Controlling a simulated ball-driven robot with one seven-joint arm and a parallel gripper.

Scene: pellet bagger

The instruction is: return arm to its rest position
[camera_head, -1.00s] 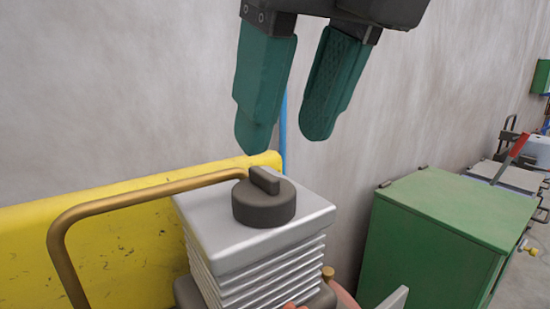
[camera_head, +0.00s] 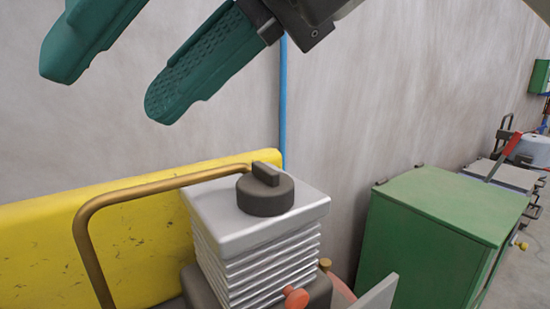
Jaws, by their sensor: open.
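My gripper (camera_head: 108,78) is at the upper left of the head view, with two green textured fingers spread apart and nothing between them. The fingers point down and to the left. It is in the air, above and to the left of a dark round knob (camera_head: 265,192) on a silver ribbed block (camera_head: 250,228), and apart from both. Part of my arm runs out of the top of the view.
A bent brass bar (camera_head: 130,192) stands in front of a yellow panel (camera_head: 35,240) at left. A blue pipe (camera_head: 283,100) runs up the grey wall. A green cabinet (camera_head: 430,235) is at right, with equipment (camera_head: 515,170) behind it. The air above the cabinet is clear.

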